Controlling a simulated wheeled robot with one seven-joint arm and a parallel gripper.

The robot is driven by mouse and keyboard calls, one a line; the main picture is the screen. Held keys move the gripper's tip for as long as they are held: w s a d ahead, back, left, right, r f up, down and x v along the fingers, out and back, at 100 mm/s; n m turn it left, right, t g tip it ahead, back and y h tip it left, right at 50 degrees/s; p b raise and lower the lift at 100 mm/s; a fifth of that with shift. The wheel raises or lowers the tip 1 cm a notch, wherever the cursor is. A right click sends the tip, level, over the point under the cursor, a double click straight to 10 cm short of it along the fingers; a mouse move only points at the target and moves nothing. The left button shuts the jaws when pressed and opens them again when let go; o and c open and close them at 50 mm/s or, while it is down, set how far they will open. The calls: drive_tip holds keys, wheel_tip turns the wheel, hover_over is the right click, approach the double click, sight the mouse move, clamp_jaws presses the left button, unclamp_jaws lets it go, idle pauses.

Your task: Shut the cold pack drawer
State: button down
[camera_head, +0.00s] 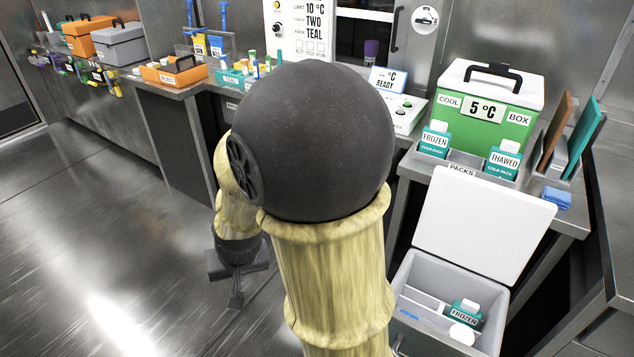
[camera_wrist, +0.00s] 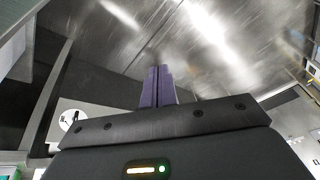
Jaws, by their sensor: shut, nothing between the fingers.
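A light grey open-topped container (camera_head: 410,268) is at the lower right of the head view, below the counter. A raised white lid or panel (camera_head: 478,222) slants up behind it. Inside lie a teal-and-white cold pack labelled FROZEN (camera_head: 466,312) and a round white item. No other open drawer shows, and I cannot tell whether this container is the cold pack drawer. My gripper (camera_head: 236,298) hangs over bare floor left of my arm, well apart from the container. Its fingers are together and empty in the wrist view (camera_wrist: 158,88). My arm hides part of the counter front.
A green cool box (camera_head: 512,122) stands on the right counter behind a PACKS rack (camera_head: 462,170) holding FROZEN and THAWED packs. An orange tray (camera_head: 174,73) and a teal rack (camera_head: 232,82) stand on the left counter. The floor at left is clear.

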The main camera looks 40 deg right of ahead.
drive_tip(key=w+d+f+m+t+h+p, duration=0.1)
drive_tip(key=w+d+f+m+t+h, duration=0.1)
drive_tip(key=w+d+m, duration=0.6)
drive_tip(key=w+d+f+m+t+h, duration=0.1)
drive_tip(key=w+d+f+m+h, duration=0.15)
drive_tip(key=w+m, duration=0.5)
drive_tip(key=w+d+f+m+g+h, duration=0.1)
drive_tip(key=w+d+m+h, duration=0.1)
drive_tip(key=d+m+h, duration=0.2)
drive_tip(key=w+d+f+m+g+h, duration=0.1)
drive_tip(key=w+d+m+h, duration=0.1)
drive_tip(key=d+m+h, duration=0.3)
drive_tip(key=d+m+p, duration=0.1)
drive_tip(key=d+m, duration=0.3)
drive_tip(key=d, duration=0.3)
drive_tip(key=shift+f, duration=0.35)
drive_tip(key=shift+d+h, duration=0.1)
drive_tip(key=shift+h, duration=0.15)
drive_tip(key=x, duration=1.3)
drive_tip(key=shift+w+d+r+b, duration=0.1)
drive_tip(key=shift+d+r+b, duration=0.25)
drive_tip(key=shift+d, duration=0.05)
drive_tip(key=shift+w+d, duration=0.1)
